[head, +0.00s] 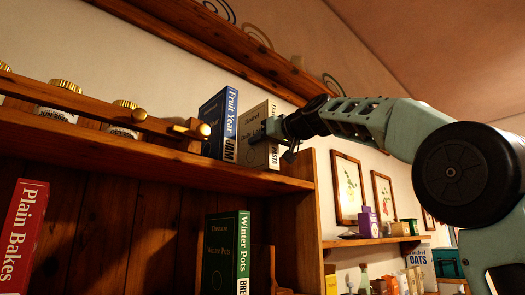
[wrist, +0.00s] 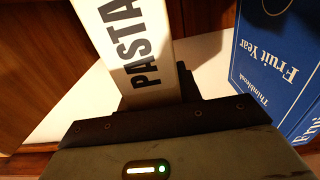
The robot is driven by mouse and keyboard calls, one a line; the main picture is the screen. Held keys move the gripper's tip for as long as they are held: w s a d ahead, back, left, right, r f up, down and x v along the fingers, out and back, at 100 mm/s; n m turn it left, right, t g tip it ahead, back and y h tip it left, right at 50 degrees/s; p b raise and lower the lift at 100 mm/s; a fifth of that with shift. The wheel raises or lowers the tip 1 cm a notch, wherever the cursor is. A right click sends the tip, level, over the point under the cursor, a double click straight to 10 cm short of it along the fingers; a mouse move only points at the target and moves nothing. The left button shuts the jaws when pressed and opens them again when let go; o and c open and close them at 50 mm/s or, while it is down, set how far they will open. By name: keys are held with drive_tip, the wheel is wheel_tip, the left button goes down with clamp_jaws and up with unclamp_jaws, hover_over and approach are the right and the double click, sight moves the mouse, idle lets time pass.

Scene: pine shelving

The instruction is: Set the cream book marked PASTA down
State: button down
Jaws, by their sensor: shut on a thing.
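The cream book marked PASTA (head: 262,117) stands upright at the right end of the upper pine shelf in the head view, right of a blue book. My gripper (head: 275,131) is shut on it from the right. In the wrist view its spine with the word PASTA (wrist: 137,50) rises from between the jaws, and the dark gripper body (wrist: 160,122) covers its near end. The blue Fruit Year book (head: 218,124) stands beside it; it also shows in the wrist view (wrist: 270,70), apart from the cream book. Whether the cream book's base touches the shelf is hidden.
The upper shelf board (head: 150,160) ends just right of the books. A wooden rail (head: 90,105) with jars behind it lies to the left. Below stand a green Winter Pots book (head: 227,252) and a red Plain Bakes book (head: 22,235). Another shelf (head: 235,50) runs above.

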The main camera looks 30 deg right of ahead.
drive_tip(key=shift+f, duration=0.75)
drive_tip(key=shift+f, duration=0.1)
drive_tip(key=c, duration=1)
unclamp_jaws()
drive_tip(key=shift+f, duration=0.1)
drive_tip(key=shift+o, duration=0.2)
drive_tip(key=shift+r, duration=0.2)
drive_tip(key=s+d+b, duration=0.2)
drive_tip(key=s+b, duration=0.4)
drive_tip(key=s, duration=0.6)
drive_tip(key=shift+b, duration=0.4)
drive_tip(key=shift+d+f, duration=0.1)
drive_tip(key=shift+d, duration=0.05)
